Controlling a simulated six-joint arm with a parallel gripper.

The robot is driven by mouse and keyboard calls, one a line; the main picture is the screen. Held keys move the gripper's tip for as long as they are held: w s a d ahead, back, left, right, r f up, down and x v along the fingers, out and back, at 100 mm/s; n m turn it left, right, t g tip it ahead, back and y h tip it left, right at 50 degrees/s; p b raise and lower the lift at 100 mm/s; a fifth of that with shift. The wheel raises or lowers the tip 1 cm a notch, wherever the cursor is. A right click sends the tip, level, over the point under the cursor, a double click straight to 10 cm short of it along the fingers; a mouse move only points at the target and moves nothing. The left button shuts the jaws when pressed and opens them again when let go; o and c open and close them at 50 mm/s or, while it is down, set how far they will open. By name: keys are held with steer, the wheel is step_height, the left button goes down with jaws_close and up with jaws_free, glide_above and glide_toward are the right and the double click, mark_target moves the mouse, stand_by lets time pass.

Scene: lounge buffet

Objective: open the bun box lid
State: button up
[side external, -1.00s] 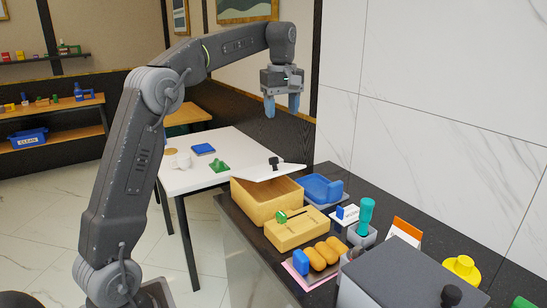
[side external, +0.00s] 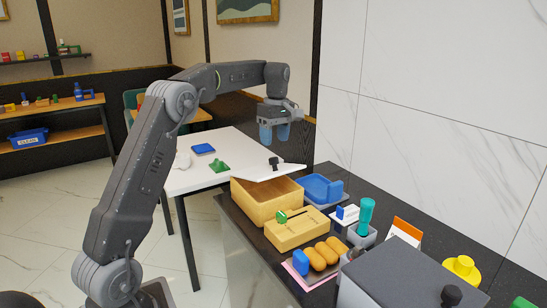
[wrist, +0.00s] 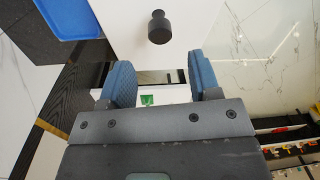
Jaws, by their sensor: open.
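The bun box appears to be the tan box (side external: 256,207) on the dark counter. Its white lid (side external: 285,168) carries a black knob (side external: 273,163). The lid sits askew or tilted over the far side of the box, and a tan strip shows below its near edge; I cannot tell how it is joined. In the wrist view the knob (wrist: 159,27) stands on the white lid surface, ahead of the fingers. My gripper (side external: 274,134) is open and empty, pointing down above the lid and apart from it. Its two blue fingers (wrist: 160,82) also show in the wrist view.
A blue tray (side external: 317,187) lies right of the box. A yellow box with a green handle (side external: 297,232) and orange buns (side external: 325,254) stand nearer. A teal-handled item (side external: 365,217) and a grey box (side external: 395,280) are to the right. A white table (side external: 235,150) stands behind.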

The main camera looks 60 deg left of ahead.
steer(key=f, duration=0.6)
steer(key=shift+s+f, duration=0.25)
jaws_close()
